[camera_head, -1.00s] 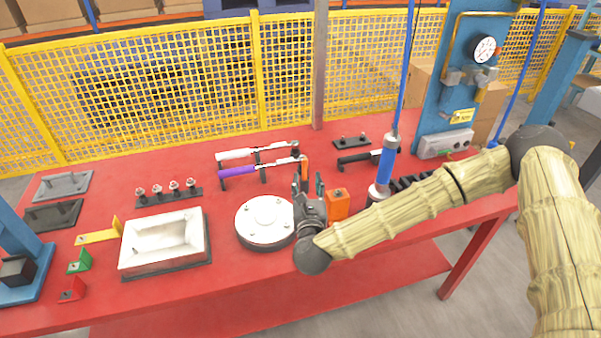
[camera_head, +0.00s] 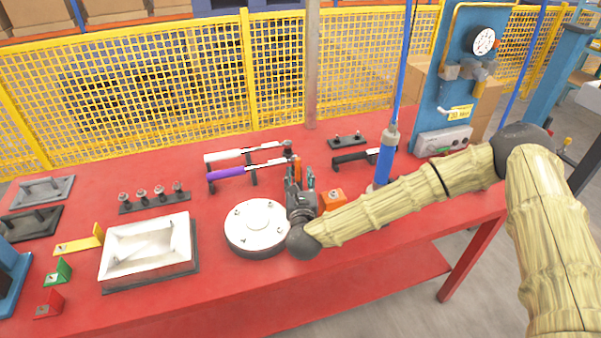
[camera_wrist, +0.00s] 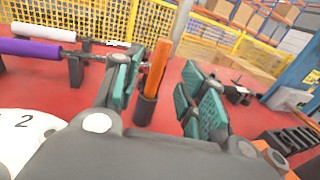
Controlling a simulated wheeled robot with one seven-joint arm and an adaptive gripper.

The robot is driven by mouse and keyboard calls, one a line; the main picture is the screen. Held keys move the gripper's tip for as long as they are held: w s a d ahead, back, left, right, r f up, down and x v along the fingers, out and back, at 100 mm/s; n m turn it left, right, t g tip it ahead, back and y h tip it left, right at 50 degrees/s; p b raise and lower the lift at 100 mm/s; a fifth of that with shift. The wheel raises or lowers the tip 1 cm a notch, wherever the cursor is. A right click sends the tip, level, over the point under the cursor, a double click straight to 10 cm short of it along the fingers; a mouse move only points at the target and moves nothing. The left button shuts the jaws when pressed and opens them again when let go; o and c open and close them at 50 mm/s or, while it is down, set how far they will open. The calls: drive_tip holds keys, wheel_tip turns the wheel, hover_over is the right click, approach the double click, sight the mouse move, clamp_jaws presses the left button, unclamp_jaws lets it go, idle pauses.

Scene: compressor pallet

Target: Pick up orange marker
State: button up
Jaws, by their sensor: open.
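The orange marker (camera_wrist: 157,66) stands upright, slightly tilted in the picture, in a dark cylindrical holder (camera_wrist: 145,109) on the red table. In the wrist view it shows between the two teal-padded fingers of my gripper (camera_wrist: 163,92), nearer the left finger. My gripper is open, with nothing held. In the head view my gripper (camera_head: 300,178) is low over the table, fingers pointing away, and only the top of the marker (camera_head: 297,164) shows behind it. The marker's lower part and holder are hidden there.
A white round flange (camera_head: 257,227) lies just left of my gripper, and an orange block (camera_head: 334,199) sits to its right. Torque wrenches with purple (camera_head: 226,173) and white (camera_head: 222,156) handles rest behind. A blue hanging tool (camera_head: 385,160) stands farther right.

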sight(298, 168)
drive_tip(key=shift+w+r, duration=0.15)
drive_tip(key=shift+w, duration=0.3)
drive_tip(key=w, duration=0.1)
drive_tip(key=w+p, duration=0.2)
drive_tip(key=shift+w+a, duration=0.15)
drive_tip(key=shift+a, duration=0.1)
drive_tip(key=shift+w, duration=0.65)
clamp_jaws()
